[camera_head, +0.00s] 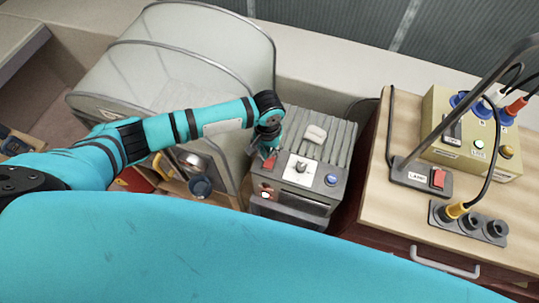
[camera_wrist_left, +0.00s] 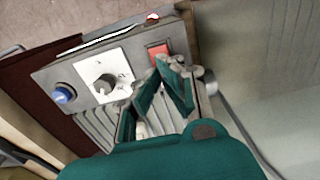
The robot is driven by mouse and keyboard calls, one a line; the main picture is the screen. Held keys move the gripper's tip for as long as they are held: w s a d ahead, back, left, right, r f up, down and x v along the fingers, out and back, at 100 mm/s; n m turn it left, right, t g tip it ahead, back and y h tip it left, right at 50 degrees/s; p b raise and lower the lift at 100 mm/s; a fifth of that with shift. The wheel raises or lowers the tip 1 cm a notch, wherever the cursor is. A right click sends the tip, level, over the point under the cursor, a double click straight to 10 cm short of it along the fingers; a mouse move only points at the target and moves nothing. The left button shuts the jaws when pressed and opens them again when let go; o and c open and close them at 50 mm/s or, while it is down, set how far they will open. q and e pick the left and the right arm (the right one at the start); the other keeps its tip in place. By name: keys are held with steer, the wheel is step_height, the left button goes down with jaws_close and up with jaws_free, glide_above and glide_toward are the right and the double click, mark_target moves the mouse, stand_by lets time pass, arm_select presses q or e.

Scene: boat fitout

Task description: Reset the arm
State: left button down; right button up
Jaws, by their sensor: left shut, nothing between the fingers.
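My left arm reaches in from the left in the head view, over the clear-walled enclosure. My left gripper (camera_head: 269,150) is at the left end of a grey control box (camera_head: 335,187), above its front panel near the red switch (camera_head: 267,190). The left wrist view shows the gripper (camera_wrist_left: 163,75) shut and empty, its fingertips close to the red switch (camera_wrist_left: 158,51); whether they touch is unclear. The panel also has a white plate with a dial knob (camera_wrist_left: 104,84) and a blue button (camera_wrist_left: 62,95). My right gripper is not in view.
A clear curved enclosure (camera_head: 190,55) stands behind my left arm. At right, a wooden cabinet top (camera_head: 385,205) bears a lamp base (camera_head: 415,177), a yellow box (camera_head: 445,140) with plugs, and a socket strip (camera_head: 470,225). A white object (camera_head: 315,134) lies on the control box's ribbed top.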

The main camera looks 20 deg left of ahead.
arm_select(q)
steer(key=shift+r+p, duration=0.5)
steer(key=shift+r, duration=0.2)
